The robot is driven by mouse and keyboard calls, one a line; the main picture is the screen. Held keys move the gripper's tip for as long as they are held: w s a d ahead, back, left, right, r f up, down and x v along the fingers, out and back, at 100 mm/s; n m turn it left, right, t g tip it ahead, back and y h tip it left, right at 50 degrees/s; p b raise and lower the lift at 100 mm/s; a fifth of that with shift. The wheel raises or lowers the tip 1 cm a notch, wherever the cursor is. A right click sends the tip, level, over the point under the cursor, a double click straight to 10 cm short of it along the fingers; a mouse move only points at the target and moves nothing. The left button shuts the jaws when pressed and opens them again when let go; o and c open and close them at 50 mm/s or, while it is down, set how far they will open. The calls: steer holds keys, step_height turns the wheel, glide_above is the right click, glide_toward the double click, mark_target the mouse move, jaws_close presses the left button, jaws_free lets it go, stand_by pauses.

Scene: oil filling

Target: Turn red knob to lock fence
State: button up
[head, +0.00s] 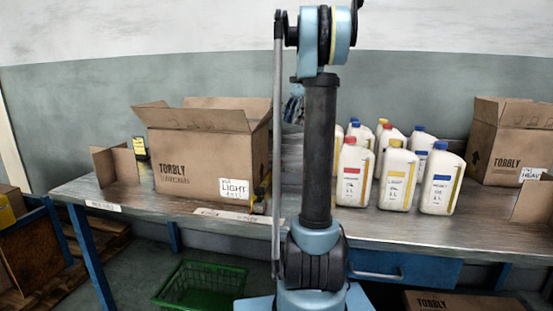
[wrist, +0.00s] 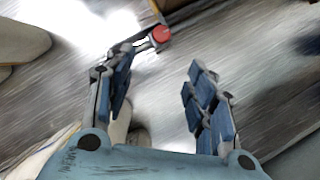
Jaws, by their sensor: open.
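A round red knob (wrist: 160,34) shows at the top middle of the wrist view. It sits at the end of a dark metal bar (wrist: 192,14), which runs to the upper right over the grey tabletop; I cannot tell whether this bar is the fence. My gripper (wrist: 160,62) is open and empty. Its two blue-padded fingers stand apart, with the knob beyond the fingertips, nearer the left one. The knob is not between the fingers. In the head view my arm stands in front of the table's middle, and I cannot make out the knob there.
Several white bottles (head: 397,180) with coloured caps stand right of my arm on the table (head: 290,207). An open cardboard box (head: 195,155) stands left, and another (head: 505,145) at the far right. A green crate (head: 200,285) is on the floor. Pale objects (wrist: 20,42) edge the wrist view's left.

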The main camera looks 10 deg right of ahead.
mark_target(278, 164)
steer(key=x, duration=1.7)
steer(key=shift+a+f, duration=0.15)
steer(key=shift+a, duration=0.2)
steer(key=c, duration=1.1)
